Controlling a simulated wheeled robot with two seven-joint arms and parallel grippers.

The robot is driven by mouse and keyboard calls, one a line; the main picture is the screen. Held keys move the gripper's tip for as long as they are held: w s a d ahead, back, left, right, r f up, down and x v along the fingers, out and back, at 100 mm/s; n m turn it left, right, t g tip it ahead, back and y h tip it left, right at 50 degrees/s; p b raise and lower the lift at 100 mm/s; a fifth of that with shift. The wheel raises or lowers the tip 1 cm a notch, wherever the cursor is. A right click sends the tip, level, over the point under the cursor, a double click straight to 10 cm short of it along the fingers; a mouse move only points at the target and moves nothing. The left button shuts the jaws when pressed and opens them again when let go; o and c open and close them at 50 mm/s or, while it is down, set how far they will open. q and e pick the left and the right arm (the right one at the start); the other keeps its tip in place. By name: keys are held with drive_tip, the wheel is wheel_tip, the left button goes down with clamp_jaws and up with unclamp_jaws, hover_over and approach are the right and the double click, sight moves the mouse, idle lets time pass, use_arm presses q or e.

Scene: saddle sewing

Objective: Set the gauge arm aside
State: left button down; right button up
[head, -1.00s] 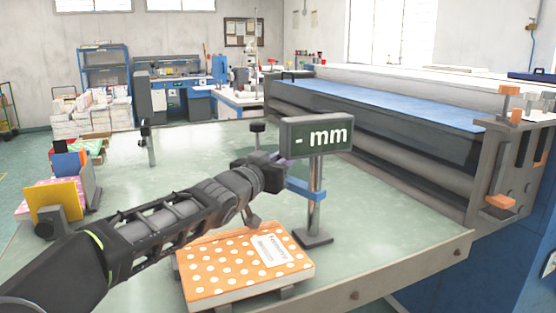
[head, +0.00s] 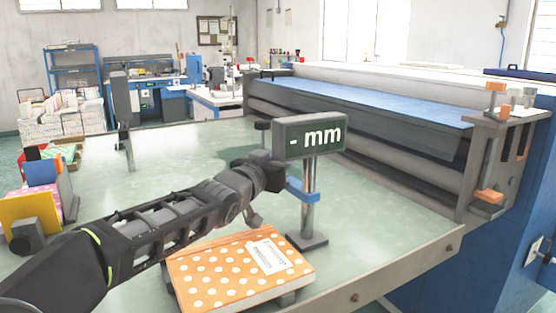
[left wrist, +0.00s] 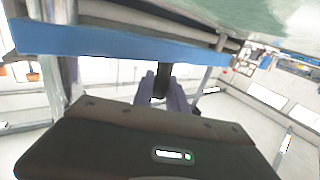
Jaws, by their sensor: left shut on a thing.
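The gauge stands on the table as a chrome post (head: 309,205) on a dark foot, topped by a dark box display reading "- mm" (head: 310,136). A blue gauge arm (head: 302,191) reaches sideways from the post below the display. It also crosses the top of the left wrist view as a blue bar (left wrist: 100,42). My left gripper (head: 274,177) is at the arm's near end, left of the post. In the left wrist view its fingers (left wrist: 161,88) are shut on a dark tab below the blue bar. My right gripper is not in view.
An orange polka-dot book (head: 225,277) lies on a low support below my left arm. Colourful blocks (head: 42,190) stand at the left. A large roller machine (head: 370,115) runs behind the table (head: 390,220). Table surface right of the post is clear.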

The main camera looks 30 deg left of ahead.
use_arm(q)
drive_tip(key=shift+w+d, duration=0.25)
drive_tip(key=shift+d, duration=0.05)
drive_tip(key=c, duration=1.3)
unclamp_jaws()
drive_tip(key=shift+s, duration=0.2)
drive_tip(key=s, duration=0.3)
drive_tip(key=s+b, duration=0.1)
drive_tip(key=s, duration=0.3)
drive_tip(key=shift+s+d, duration=0.2)
drive_tip(key=shift+s, duration=0.05)
